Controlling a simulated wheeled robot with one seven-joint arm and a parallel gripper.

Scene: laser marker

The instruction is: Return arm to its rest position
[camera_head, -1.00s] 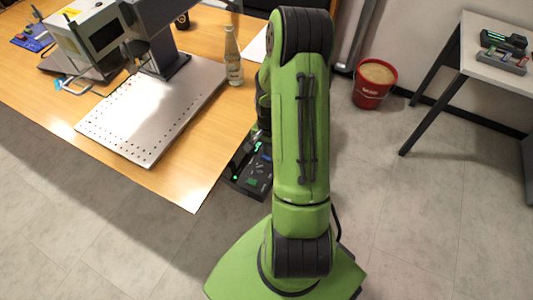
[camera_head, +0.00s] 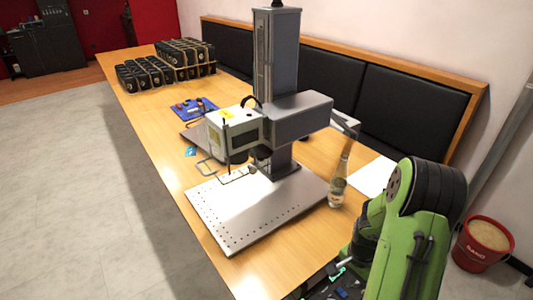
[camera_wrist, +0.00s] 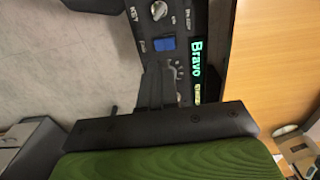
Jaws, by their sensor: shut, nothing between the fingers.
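My green arm with black joints stands at the lower right in the head view, folded upward and cut off by the bottom edge. My gripper (camera_wrist: 158,72) shows in the wrist view as dark fingers held together, with nothing between them. Behind the fingers is a dark panel with a knob, a blue display and lit "Bravo" lettering. In the head view the gripper itself cannot be made out.
The laser marker (camera_head: 282,122) stands on the wooden table (camera_head: 128,98), its perforated plate (camera_head: 235,232) empty. A glass bottle (camera_head: 338,187) stands between plate and arm. Black containers (camera_head: 187,58) sit at the far end. A red bucket (camera_head: 481,243) stands on the floor at right.

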